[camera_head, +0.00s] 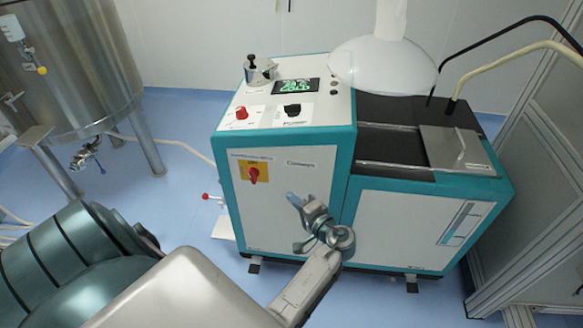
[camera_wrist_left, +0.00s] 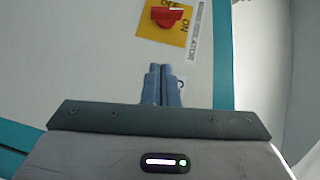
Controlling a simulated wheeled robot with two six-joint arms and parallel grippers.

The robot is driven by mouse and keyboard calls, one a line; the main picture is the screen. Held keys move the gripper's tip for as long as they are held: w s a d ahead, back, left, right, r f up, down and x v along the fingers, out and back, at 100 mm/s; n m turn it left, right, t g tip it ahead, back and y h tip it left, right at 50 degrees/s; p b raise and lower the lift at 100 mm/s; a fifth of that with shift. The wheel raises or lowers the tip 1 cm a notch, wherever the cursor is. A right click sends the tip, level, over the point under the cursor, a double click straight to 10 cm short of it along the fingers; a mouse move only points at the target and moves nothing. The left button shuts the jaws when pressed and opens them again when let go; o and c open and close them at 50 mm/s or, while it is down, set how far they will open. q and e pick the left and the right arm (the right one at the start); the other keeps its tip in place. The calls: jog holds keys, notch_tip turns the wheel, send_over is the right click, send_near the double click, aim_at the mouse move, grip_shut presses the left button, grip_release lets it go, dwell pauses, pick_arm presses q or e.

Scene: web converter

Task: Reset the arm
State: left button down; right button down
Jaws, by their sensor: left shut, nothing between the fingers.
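My left gripper (camera_head: 293,199) is in front of the white front panel of a teal-edged machine (camera_head: 285,220) in the head view. Its two blue-grey fingers are together with nothing between them; they also show side by side in the left wrist view (camera_wrist_left: 161,72). A red rotary switch on a yellow plate (camera_head: 254,175) is on the panel, up and left of the fingertips in the head view. In the left wrist view the red switch (camera_wrist_left: 166,15) is beyond the fingertips, apart from them. My right gripper is not in view.
The machine's top has a red knob (camera_head: 241,113), a black knob (camera_head: 293,110) and a lit display (camera_head: 297,87). A white hood (camera_head: 383,65) hangs above it. A steel tank (camera_head: 65,70) stands at left. Blue floor (camera_head: 185,165) is open between tank and machine.

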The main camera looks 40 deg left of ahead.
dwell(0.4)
pick_arm(q)
jog(key=s+d+f+m+h, duration=0.1)
jog(key=s+f+h, duration=0.25)
jog(key=f, duration=0.65)
jog(key=s+d+f+m+h, duration=0.2)
jog(key=s+f+h, duration=0.15)
jog(key=f, duration=0.75)
jog(key=s+d+f+m+h, duration=0.15)
jog(key=s+f, duration=0.25)
jog(key=f, duration=0.6)
jog(key=s+d+f+n+g+h, duration=0.1)
jog(key=s+f+h, duration=0.3)
jog(key=s+f, duration=0.8)
jog(key=s+n, duration=0.1)
jog(key=s, duration=0.1)
jog(key=shift+s+d+g+h, duration=0.35)
jog(key=shift+d+g, duration=0.05)
jog(key=c, duration=1.9)
grip_release()
jog(key=s+f+n+h, duration=0.2)
jog(key=s+f+n, duration=0.1)
jog(key=s, duration=0.9)
jog(key=shift+f+g, duration=0.4)
jog(key=shift+f, duration=0.45)
jog(key=o, duration=0.4)
jog(key=shift+s+n, duration=0.15)
jog(key=shift+n, duration=0.1)
